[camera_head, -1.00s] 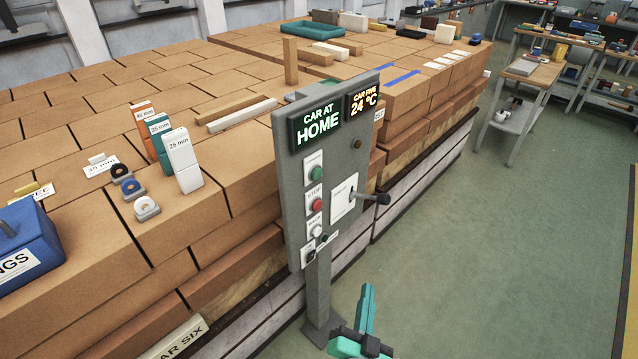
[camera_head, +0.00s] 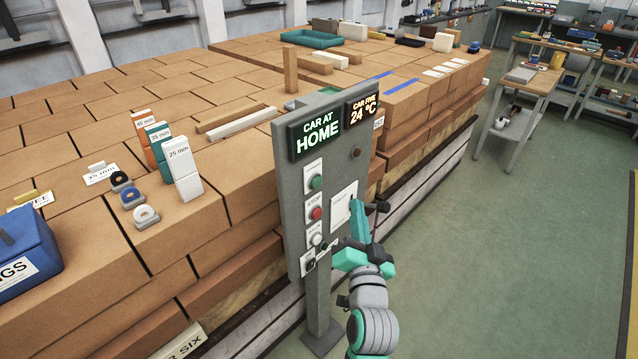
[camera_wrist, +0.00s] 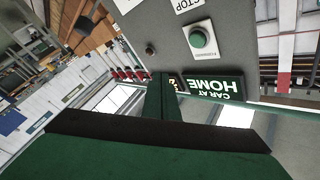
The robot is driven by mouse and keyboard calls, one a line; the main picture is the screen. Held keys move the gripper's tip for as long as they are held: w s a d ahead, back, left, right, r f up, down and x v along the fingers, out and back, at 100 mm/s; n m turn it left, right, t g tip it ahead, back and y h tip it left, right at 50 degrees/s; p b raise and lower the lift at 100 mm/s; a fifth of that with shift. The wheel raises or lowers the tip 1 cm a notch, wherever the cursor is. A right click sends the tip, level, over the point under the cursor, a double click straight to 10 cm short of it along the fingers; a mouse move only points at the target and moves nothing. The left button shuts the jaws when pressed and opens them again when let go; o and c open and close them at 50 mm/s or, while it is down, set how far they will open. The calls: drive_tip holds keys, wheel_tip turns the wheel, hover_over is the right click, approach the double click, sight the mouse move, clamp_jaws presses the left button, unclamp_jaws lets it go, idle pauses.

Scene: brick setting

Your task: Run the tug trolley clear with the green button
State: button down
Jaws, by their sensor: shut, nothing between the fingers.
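The green button (camera_head: 316,182) sits on a white plate near the top of the grey control panel (camera_head: 292,205). It also shows in the wrist view (camera_wrist: 198,39), large and upside down, above the lit "CAR AT HOME" sign (camera_wrist: 216,83). That sign reads the same in the head view (camera_head: 318,131). My gripper (camera_head: 355,208) is shut and empty, in front of the panel's right side, lower and to the right of the green button. I cannot tell whether it touches the panel. The tug trolley is not clearly identifiable in these views.
Below the green button are a red stop button (camera_head: 316,213) and a white button (camera_head: 316,239). Stacked bricks (camera_head: 200,235) stand behind. Green floor (camera_head: 450,260) is open at right.

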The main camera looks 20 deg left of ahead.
sight(316, 182)
drive_tip(key=w+a, duration=0.3)
drive_tip(key=a, duration=0.5)
drive_tip(key=shift+a, duration=0.15)
idle(0.7)
drive_tip(key=shift+s, duration=0.1)
idle(1.4)
drive_tip(key=shift+a, duration=0.35)
drive_tip(key=shift+w+a, duration=0.3)
drive_tip(key=shift+a, duration=0.15)
idle(0.7)
drive_tip(key=shift+d, duration=0.15)
drive_tip(key=shift+s+d, duration=0.3)
drive_tip(key=shift+d, duration=0.4)
